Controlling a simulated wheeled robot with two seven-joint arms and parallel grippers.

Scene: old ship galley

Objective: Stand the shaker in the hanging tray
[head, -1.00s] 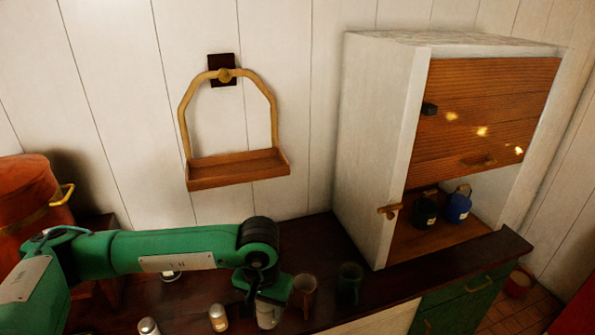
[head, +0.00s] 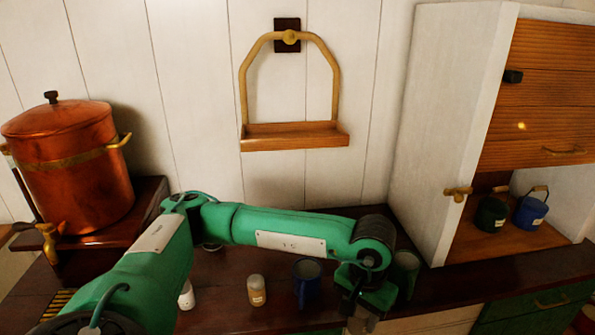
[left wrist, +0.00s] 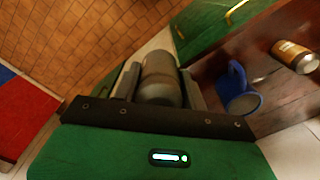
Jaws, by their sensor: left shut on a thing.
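My left gripper (head: 365,305) is shut on the shaker, a grey-brown cylinder (left wrist: 160,78) between the jaws in the left wrist view. In the head view only a bit of the held shaker (head: 362,322) shows below the jaws; the rest is hidden. It is over the counter's front side, with tiled floor below in the wrist view. The hanging tray (head: 295,144), a wooden shelf on a yellow looped frame, hangs on the wall above and left of the gripper and looks empty. My right gripper is not in view.
On the counter (head: 220,318) stand a tan shaker-like jar (head: 256,290), a white one (head: 187,296), a blue mug (head: 306,284) and a green mug (head: 405,272). A copper urn (head: 75,170) is at left, a white cabinet (head: 440,130) at right. The wall around the tray is clear.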

